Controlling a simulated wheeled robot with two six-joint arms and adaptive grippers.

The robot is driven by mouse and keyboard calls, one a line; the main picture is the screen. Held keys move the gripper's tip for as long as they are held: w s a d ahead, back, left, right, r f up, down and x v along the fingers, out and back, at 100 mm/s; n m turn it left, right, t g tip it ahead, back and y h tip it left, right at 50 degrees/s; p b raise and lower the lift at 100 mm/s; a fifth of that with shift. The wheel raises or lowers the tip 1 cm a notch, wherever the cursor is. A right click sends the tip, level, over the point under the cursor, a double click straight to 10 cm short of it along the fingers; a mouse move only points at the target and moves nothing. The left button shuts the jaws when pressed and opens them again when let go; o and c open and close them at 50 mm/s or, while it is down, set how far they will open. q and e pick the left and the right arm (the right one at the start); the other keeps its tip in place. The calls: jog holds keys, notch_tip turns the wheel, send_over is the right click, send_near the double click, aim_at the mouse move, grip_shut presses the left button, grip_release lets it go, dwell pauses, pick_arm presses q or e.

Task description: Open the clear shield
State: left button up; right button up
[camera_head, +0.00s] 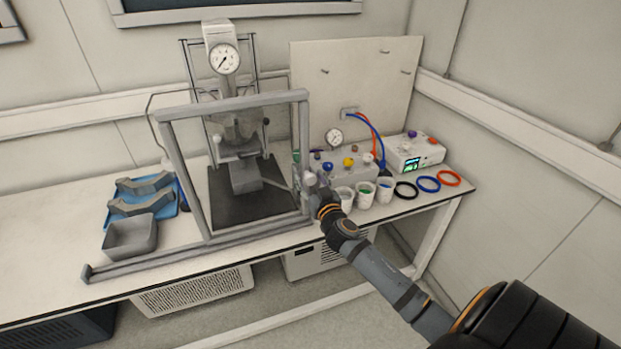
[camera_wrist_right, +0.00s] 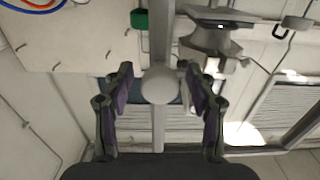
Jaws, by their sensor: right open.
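The clear shield (camera_head: 304,140) is a see-through pane in a grey frame, standing in front of the pressure reactor (camera_head: 224,60) on a long grey rail (camera_head: 150,263). My right gripper (camera_head: 314,189) is at the lower right post of the frame. In the right wrist view my right gripper (camera_wrist_right: 160,84) is open, with one finger on each side of a round pale knob (camera_wrist_right: 160,86). The knob sits in front of a vertical grey post (camera_wrist_right: 159,38). Whether the fingers touch the knob is not clear. My left gripper is not in view.
White cups (camera_head: 364,194) and coloured rings (camera_head: 428,184) stand right of my right gripper. A control box with knobs (camera_head: 345,174) is behind it. A grey bin (camera_head: 130,237) and a blue tray (camera_head: 165,211) with grey parts lie left of the frame.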

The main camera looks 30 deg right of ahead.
jog(key=shift+c, duration=0.3)
grip_shut()
jog(key=shift+a, duration=0.1)
